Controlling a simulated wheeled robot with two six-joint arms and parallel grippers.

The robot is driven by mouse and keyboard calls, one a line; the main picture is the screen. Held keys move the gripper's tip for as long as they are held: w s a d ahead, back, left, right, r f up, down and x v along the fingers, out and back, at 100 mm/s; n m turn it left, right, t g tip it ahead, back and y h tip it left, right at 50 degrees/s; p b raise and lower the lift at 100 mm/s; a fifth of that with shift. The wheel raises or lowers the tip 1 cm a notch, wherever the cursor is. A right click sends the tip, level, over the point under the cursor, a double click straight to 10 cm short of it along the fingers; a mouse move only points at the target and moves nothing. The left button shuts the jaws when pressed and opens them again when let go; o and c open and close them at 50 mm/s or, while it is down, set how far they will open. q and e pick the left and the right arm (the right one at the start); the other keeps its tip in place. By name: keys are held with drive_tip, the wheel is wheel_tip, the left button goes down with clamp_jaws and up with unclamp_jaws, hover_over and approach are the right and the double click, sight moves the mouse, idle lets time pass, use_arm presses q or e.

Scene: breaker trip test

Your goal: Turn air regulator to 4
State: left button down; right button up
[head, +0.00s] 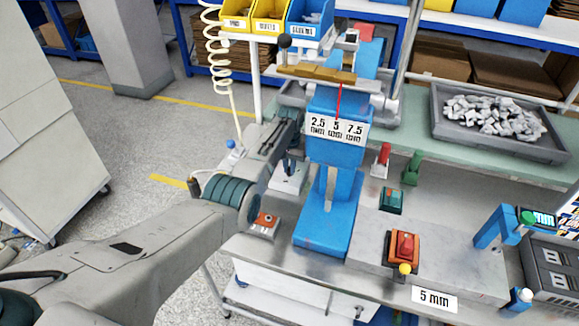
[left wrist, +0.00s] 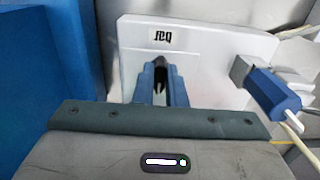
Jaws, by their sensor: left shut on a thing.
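The air regulator shows in the left wrist view as a white panel (left wrist: 222,48) with an upside-down "bar" label. A dark knob (left wrist: 159,62) stands out from it. My left gripper (left wrist: 161,82) is shut on this knob, with a blue finger on each side. In the head view the panel (head: 286,181) lies left of the blue press, and my left gripper (head: 289,160) reaches down to it. The knob's pointer and any scale numbers are hidden, so I cannot tell its setting. My right gripper is in neither view.
The blue press (head: 323,228) stands close to the right of my left gripper. A blue fitting with a hose (left wrist: 272,92) sits beside the panel. A red button in an orange housing (head: 403,246) is on the bench's right. A grey tray (head: 447,142) holds pale pieces.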

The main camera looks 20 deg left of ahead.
sight(289, 168)
use_arm(q)
drive_tip(key=c, duration=1.5)
unclamp_jaws()
drive_tip(key=shift+w+r, duration=0.1)
drive_tip(key=shift+r+b, duration=1.3)
drive_tip(key=shift+r, duration=4.1)
